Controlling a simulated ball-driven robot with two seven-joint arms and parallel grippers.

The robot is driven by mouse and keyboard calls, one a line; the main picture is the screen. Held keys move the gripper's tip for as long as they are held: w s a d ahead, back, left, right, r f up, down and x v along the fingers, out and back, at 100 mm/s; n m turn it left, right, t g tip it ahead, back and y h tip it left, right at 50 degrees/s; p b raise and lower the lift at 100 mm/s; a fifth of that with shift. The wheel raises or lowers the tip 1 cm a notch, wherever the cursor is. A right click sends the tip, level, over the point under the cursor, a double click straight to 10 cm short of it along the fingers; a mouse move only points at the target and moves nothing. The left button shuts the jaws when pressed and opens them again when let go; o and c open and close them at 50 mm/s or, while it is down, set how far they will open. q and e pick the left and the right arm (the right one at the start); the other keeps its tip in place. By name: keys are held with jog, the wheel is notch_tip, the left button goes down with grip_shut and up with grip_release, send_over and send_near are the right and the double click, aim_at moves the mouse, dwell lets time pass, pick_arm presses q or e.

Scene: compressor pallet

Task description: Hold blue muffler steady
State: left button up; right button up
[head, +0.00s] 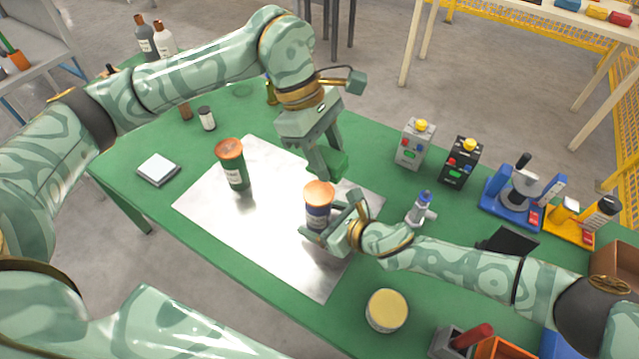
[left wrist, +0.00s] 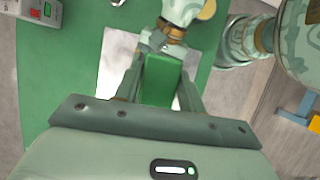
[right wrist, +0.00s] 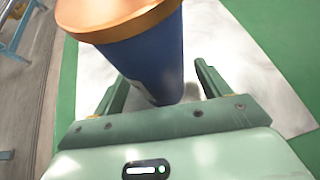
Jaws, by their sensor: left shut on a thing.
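The blue muffler (head: 318,211), a blue cylinder with a copper-orange top, stands upright on the grey metal sheet (head: 270,238). It also shows in the right wrist view (right wrist: 152,60). My right gripper (head: 333,217) has its fingers on either side of the muffler. In the right wrist view a gap shows between the muffler and the right-hand finger, so the jaws look open around it. My left gripper (head: 322,150) is shut on a green block (head: 330,163), above the sheet just behind the muffler. The block also shows in the left wrist view (left wrist: 161,80).
A green cylinder (head: 233,166) with a copper top stands left on the sheet. A small grey-blue fitting (head: 420,209) and a yellow-topped tin (head: 386,311) stand to the right. Two control boxes (head: 413,145) stand behind. The sheet's front left is bare.

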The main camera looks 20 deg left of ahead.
jog(key=v, duration=1.2)
